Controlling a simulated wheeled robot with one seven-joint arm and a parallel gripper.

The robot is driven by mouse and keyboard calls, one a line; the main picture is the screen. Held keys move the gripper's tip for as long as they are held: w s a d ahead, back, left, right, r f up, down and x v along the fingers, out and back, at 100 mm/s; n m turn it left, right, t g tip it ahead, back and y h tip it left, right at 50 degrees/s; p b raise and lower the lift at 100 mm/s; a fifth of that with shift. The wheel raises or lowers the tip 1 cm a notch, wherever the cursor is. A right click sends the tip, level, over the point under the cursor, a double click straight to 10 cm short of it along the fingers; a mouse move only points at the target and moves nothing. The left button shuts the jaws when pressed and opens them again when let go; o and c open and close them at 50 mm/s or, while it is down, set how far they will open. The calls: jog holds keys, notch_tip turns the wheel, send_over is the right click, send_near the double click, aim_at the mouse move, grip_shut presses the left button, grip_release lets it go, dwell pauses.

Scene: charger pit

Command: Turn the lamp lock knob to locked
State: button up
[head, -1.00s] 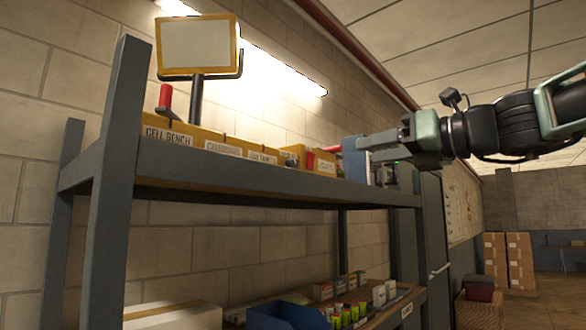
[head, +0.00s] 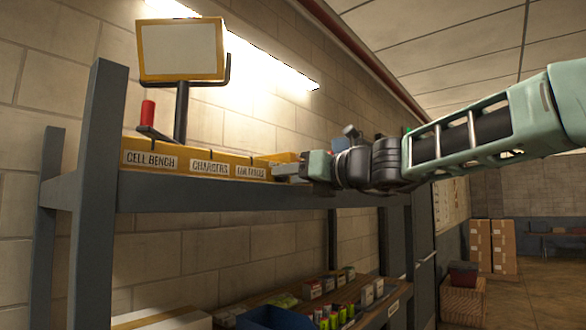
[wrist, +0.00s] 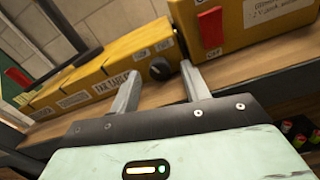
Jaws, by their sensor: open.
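My gripper (head: 280,171) reaches in from the right to the front of the shelf's yellow boxes. In the wrist view my gripper (wrist: 160,71) is open, its two fingers apart. A round black knob (wrist: 160,68) on the front of a yellow box shows between the fingertips; I cannot tell whether they touch it. Its lock marking is not readable, and I cannot tell whether it is the lamp lock knob. A panel lamp (head: 182,51) with a yellow frame stands on a dark post. A red handle (head: 148,113) stands on a dark lever near that post.
Yellow boxes labelled CELL BENCH (head: 150,158) and CHARGERS (head: 209,167) line the grey shelf (head: 215,196). A box with a red switch (wrist: 210,28) stands right of the knob. A blue bin (head: 268,317) and small goods lie on the lower shelf.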

jog(key=shift+w+a, duration=0.1)
jog(key=shift+a, duration=0.05)
jog(key=shift+c, duration=0.4)
jog(key=c, duration=0.9)
jog(key=n+b, duration=0.2)
jog(key=shift+f+b, duration=0.3)
jog(key=shift+r+n+b, duration=0.25)
jog(key=shift+n+b, duration=0.35)
jog(key=shift+n, duration=0.6)
jog(key=o, duration=1)
